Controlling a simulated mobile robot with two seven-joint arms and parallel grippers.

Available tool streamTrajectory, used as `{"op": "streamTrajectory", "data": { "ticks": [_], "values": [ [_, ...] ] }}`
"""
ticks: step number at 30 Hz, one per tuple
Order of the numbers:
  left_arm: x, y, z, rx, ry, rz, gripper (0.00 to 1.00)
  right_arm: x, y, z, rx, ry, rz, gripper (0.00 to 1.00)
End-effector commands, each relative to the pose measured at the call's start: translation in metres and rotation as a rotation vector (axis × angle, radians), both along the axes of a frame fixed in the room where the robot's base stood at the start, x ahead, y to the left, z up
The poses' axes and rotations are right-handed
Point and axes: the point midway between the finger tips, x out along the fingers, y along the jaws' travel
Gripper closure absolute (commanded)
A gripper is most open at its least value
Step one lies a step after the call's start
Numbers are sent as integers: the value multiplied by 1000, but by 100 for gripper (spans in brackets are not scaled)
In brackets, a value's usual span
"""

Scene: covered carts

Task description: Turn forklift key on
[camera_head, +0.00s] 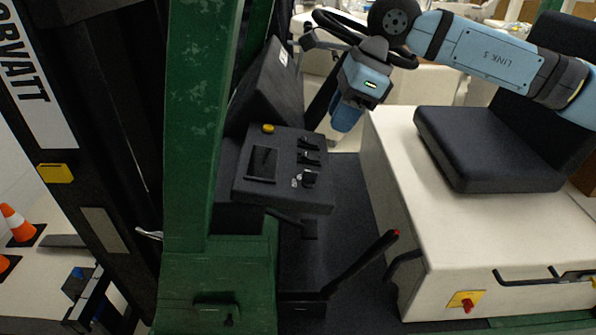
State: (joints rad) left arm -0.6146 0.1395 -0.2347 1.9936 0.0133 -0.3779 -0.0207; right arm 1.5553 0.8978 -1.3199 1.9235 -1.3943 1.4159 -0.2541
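The forklift's dark control panel (283,168) stands at the middle, between the green post and the seat base. A small silver key-like piece (297,181) sits at its lower right, beside a black knob (309,178); its exact turn is too small to tell. Black levers (308,151), a dark screen (262,163) and a yellow button (268,128) are also on the panel. My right gripper (346,118) hangs from the upper right, above and right of the panel, apart from it and touching no control. Its fingertips are too unclear to show a gap. My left gripper is not seen.
The steering wheel (335,28) is close behind my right wrist. A green post (200,125) borders the panel's left. The black seat (485,148) and cream seat base (480,235) fill the right. A red-tipped lever (362,262) rises below the panel. Traffic cones (16,222) stand far left.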

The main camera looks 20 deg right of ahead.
Motion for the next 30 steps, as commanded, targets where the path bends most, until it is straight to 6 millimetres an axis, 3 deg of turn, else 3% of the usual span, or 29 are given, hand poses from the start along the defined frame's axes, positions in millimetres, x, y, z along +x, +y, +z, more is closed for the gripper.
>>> {"op": "streamTrajectory", "data": {
  "ticks": [5,21,30],
  "values": [
    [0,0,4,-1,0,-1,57,2,4,-14,-9,-1,0,66],
    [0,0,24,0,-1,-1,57,12,43,-109,-5,0,0,66],
    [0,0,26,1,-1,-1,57,15,49,-126,-4,-2,-1,66]
  ]
}}
